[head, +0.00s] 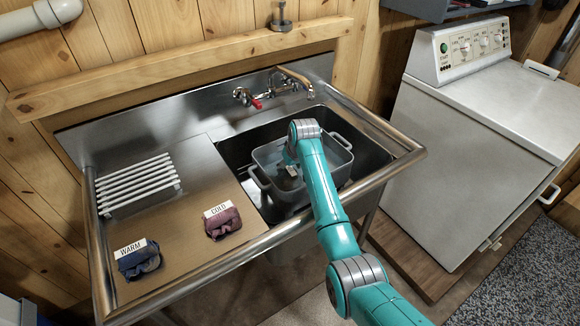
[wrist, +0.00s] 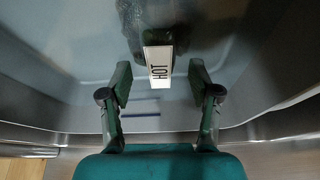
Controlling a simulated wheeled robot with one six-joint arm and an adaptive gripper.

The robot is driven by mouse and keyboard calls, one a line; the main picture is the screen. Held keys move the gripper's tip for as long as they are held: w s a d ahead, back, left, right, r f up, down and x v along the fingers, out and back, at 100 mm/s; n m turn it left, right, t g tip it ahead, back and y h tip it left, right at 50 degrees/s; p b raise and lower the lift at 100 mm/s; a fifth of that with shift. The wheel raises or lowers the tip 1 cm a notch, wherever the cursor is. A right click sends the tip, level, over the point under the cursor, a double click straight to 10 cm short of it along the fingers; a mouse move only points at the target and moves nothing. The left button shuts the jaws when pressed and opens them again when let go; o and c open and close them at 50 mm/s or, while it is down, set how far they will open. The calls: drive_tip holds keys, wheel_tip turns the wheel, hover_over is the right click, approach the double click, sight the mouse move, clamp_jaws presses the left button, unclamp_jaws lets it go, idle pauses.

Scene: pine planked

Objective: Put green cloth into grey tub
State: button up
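The grey tub (head: 268,154) sits in the sink basin, with a handle at each end. Its pale inside fills most of the wrist view (wrist: 60,65). The green cloth (wrist: 150,22) shows there as a dark, crumpled green bundle at the top, with a white HOT label (wrist: 158,62) towards me. It appears to lie inside the tub, just beyond my fingertips. My gripper (wrist: 158,75) is open, its two fingers well apart on either side of the label, with a gap on both sides. In the head view my gripper reaches down into the tub and mostly hides the cloth.
A purple cloth labelled COLD (head: 223,220) and a blue cloth labelled WARM (head: 138,260) lie on the drainboard (head: 180,225), beside a white rack (head: 138,184). A faucet (head: 275,88) stands behind the tub. A white washing machine (head: 480,130) is at right.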

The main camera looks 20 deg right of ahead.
drive_tip(key=v, duration=1.2)
idle(0.6)
